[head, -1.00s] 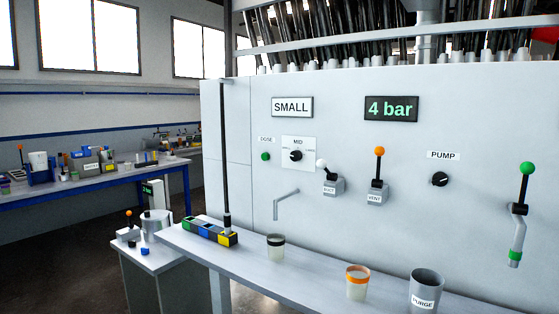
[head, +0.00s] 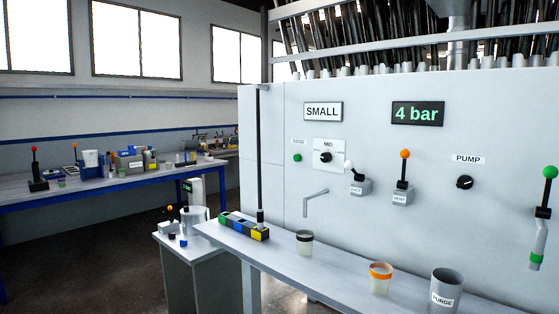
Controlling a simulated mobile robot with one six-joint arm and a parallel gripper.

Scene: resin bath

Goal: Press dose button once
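The green dose button (head: 297,158) is a small round knob on the upright white panel (head: 380,225), under a small label (head: 298,142) that appears to read DOSE. It sits left of the MID dial (head: 326,157) and below the SMALL sign (head: 323,112). Nothing covers the button. My gripper is not in view, so its state and distance from the button do not show.
A bent spout (head: 315,198) sticks out below the dial, above a dark-rimmed cup (head: 304,243) on the shelf (head: 335,278). An orange-rimmed cup (head: 380,279) and a grey PURGE cup (head: 446,290) stand further right. A small side table (head: 182,255) and open floor lie left.

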